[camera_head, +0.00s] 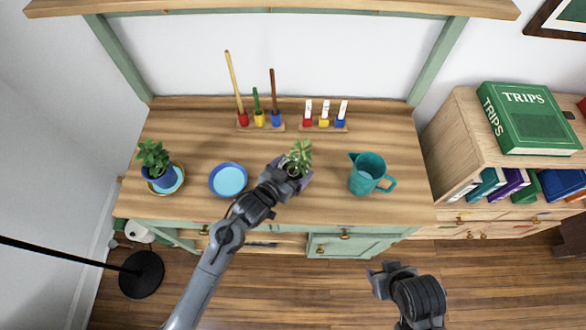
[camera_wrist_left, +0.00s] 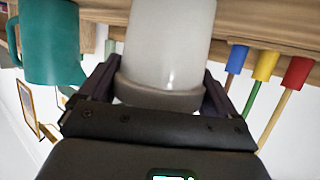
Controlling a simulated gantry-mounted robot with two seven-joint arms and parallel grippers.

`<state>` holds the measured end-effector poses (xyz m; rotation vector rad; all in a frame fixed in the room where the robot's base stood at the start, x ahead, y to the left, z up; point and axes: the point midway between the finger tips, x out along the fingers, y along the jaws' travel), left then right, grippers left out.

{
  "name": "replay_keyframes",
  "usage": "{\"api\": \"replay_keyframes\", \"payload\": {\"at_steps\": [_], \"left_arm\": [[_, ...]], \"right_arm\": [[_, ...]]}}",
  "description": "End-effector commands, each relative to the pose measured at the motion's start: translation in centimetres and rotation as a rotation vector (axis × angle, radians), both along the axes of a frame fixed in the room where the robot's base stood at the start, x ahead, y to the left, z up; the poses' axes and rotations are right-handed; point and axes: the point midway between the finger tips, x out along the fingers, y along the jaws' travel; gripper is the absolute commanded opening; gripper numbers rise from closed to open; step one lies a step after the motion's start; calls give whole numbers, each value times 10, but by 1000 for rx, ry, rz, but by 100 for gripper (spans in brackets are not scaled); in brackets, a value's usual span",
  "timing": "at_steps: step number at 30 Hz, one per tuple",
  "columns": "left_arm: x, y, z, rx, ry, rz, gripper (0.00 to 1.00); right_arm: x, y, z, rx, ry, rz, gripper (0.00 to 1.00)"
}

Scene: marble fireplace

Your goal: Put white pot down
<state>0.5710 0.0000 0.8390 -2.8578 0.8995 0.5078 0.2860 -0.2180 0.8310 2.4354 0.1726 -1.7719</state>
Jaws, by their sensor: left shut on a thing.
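The white pot (camera_wrist_left: 165,45) fills the upper middle of the left wrist view, between the fingers of my left gripper (camera_wrist_left: 160,88). In the head view, its green plant (camera_head: 299,155) shows over the wooden table, while the gripper hides most of the pot. My left gripper (camera_head: 290,178) is shut on the pot. I cannot tell whether the pot's base touches the table. My right gripper (camera_head: 392,277) is low in front of the table, apart from the pot; its finger opening is unclear.
The wooden table (camera_head: 300,208) holds a blue dish (camera_head: 228,180) left of the pot and a teal pitcher (camera_head: 367,174) right of it. A blue-potted plant (camera_head: 156,162) stands on a saucer at far left. Colored holders (camera_head: 260,121) with sticks and labels (camera_head: 325,119) line the back.

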Motion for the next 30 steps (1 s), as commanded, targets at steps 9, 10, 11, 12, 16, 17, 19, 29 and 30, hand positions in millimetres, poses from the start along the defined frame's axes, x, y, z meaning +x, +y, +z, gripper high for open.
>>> {"api": "replay_keyframes", "payload": {"at_steps": [9,10,11,12,16,17,19,29,30], "left_arm": [[0,0,-1,-1,-3,0,46],[0,0,-2,0,-1,0,94],[0,0,-2,0,-1,0,99],[0,0,-2,0,-1,0,100],[0,0,-2,1,-1,0,100],[0,0,-2,1,-1,0,100],[0,0,-1,0,-1,0,100],[-27,19,14,3,-1,-2,100],[-33,23,16,2,0,-2,100]], "right_arm": [[0,-1,0,-4,0,2,43],[0,-1,0,-4,0,2,43],[0,-1,0,-4,0,2,43],[0,-1,0,-4,0,2,43],[0,-1,0,-4,0,2,43],[0,-1,0,-4,0,2,43],[0,-1,0,-4,0,2,43],[0,0,11,0,1,0,43],[0,0,12,1,1,-1,43]]}}
